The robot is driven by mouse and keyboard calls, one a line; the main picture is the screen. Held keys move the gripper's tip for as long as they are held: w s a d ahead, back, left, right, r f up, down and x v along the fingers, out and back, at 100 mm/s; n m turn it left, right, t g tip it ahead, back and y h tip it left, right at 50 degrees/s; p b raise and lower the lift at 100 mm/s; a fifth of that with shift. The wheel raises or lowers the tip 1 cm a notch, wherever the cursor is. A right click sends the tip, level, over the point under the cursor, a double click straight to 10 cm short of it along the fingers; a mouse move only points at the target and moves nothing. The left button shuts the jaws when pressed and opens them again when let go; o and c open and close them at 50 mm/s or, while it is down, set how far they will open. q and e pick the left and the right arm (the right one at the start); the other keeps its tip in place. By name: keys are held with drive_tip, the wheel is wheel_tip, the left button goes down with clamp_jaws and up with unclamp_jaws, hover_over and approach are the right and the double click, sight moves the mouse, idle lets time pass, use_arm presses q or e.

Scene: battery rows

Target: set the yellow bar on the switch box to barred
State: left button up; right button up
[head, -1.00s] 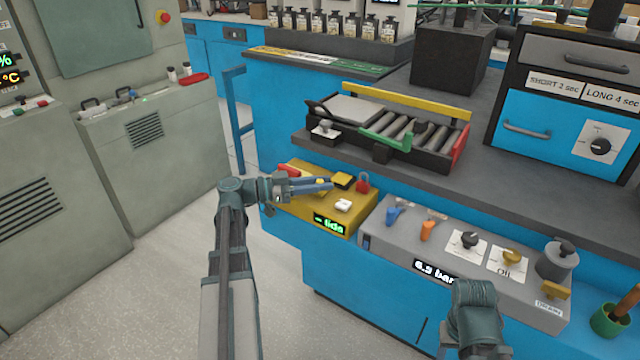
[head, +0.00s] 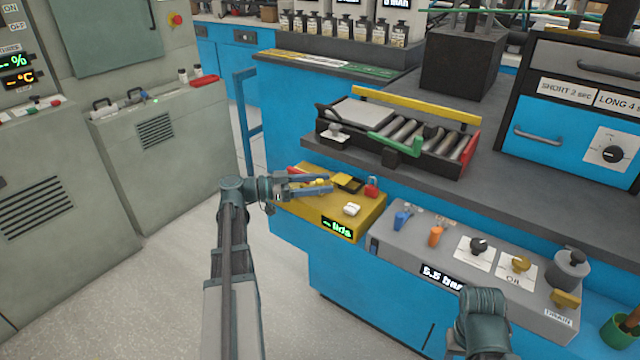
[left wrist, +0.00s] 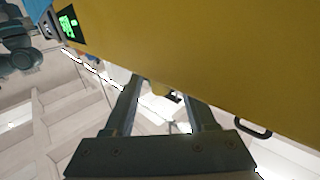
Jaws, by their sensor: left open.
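The yellow box with a green-lit display (head: 330,205) sits on the blue bench front and looks like the switch box. It carries a yellow plate (head: 347,181), a white switch (head: 352,209) and a red padlock (head: 371,188). My left gripper (head: 328,186) is open at the box's far left part. A small yellow piece (head: 320,182) shows between its fingers, perhaps the bar; I cannot tell whether they touch it. In the left wrist view the box's yellow side (left wrist: 220,50) fills the top right, close to the open fingers (left wrist: 166,88).
A grey panel (head: 400,245) with blue and orange levers, knobs and a pressure display stands right of the yellow box. A roller tray (head: 470,150) sits on the shelf above. Open floor lies left, before grey cabinets.

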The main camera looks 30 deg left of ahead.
use_arm(q)
drive_tip(key=v, duration=1.3)
drive_tip(key=shift+s+a, duration=0.25)
drive_tip(key=shift+s, duration=0.05)
drive_tip(key=shift+c, duration=0.2)
